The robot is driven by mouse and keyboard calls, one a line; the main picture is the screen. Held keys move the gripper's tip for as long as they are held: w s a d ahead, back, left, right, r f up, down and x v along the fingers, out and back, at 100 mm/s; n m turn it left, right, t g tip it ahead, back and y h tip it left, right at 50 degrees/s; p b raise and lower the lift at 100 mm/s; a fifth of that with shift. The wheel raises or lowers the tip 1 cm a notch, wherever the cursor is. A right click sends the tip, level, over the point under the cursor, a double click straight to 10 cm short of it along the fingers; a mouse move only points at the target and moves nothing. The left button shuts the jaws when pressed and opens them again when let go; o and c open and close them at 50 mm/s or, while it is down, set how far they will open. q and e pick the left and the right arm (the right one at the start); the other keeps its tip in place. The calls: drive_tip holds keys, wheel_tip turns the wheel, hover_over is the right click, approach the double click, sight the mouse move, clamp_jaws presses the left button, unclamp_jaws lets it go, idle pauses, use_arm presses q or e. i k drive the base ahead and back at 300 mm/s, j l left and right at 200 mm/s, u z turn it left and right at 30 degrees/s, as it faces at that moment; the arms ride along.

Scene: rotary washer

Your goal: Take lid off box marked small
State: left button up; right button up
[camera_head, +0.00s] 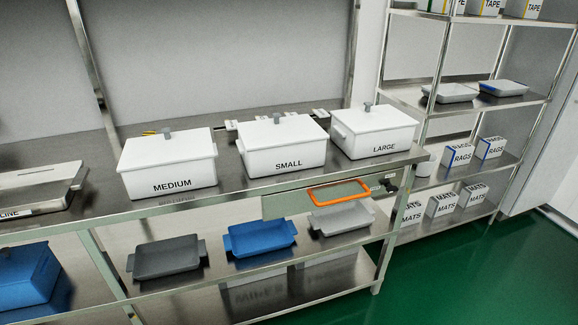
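The white box marked SMALL (287,156) stands on the metal bench, between two similar white boxes. Its white lid (277,131) is on it, with a small grey knob on top near the back edge. To its left is the box marked MEDIUM (172,175), with its lid (168,148) on. To its right is the box marked LARGE (382,143), also with its lid (374,120) on. Neither of my grippers shows in the head view.
A lower shelf holds dark grey (167,259), blue (261,238) and light grey (341,217) trays. Racks with boxes stand at right. Green floor (470,270) is clear at front right.

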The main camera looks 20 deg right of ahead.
sight(277, 131)
drive_tip(key=i+l, duration=1.1)
drive_tip(key=l, duration=0.15)
